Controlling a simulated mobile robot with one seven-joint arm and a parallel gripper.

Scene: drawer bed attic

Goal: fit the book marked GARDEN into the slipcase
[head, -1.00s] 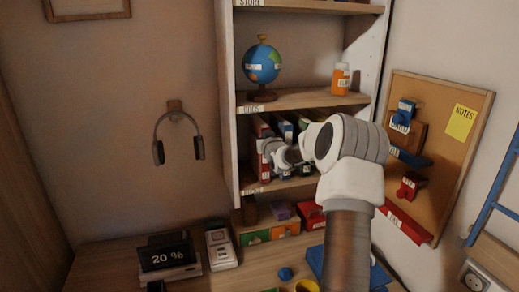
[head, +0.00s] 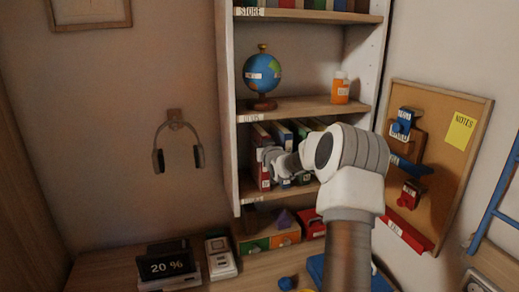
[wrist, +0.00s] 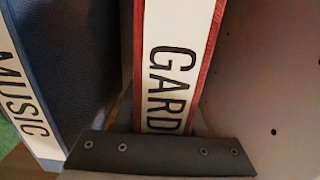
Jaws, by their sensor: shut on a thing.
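The book marked GARDEN (wrist: 175,62) is red with a white spine label, and only "GARD" shows in the wrist view. A dark bar with screws, part of my gripper, crosses the lower end of its spine and hides the last letters. In the head view my gripper (head: 270,166) is at the row of books on the lower shelf, by a red book at the left end. It is shut on the GARDEN book. My wrist and arm hide the right part of that shelf. I cannot make out the slipcase in either view.
A blue book marked MUSIC (wrist: 62,65) stands left of the GARDEN book. Above are the globe (head: 262,76) and an orange bottle (head: 340,88). The shelf's left upright (head: 228,120) is close to my gripper. Below, the desk holds a clock (head: 168,262) and boxes.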

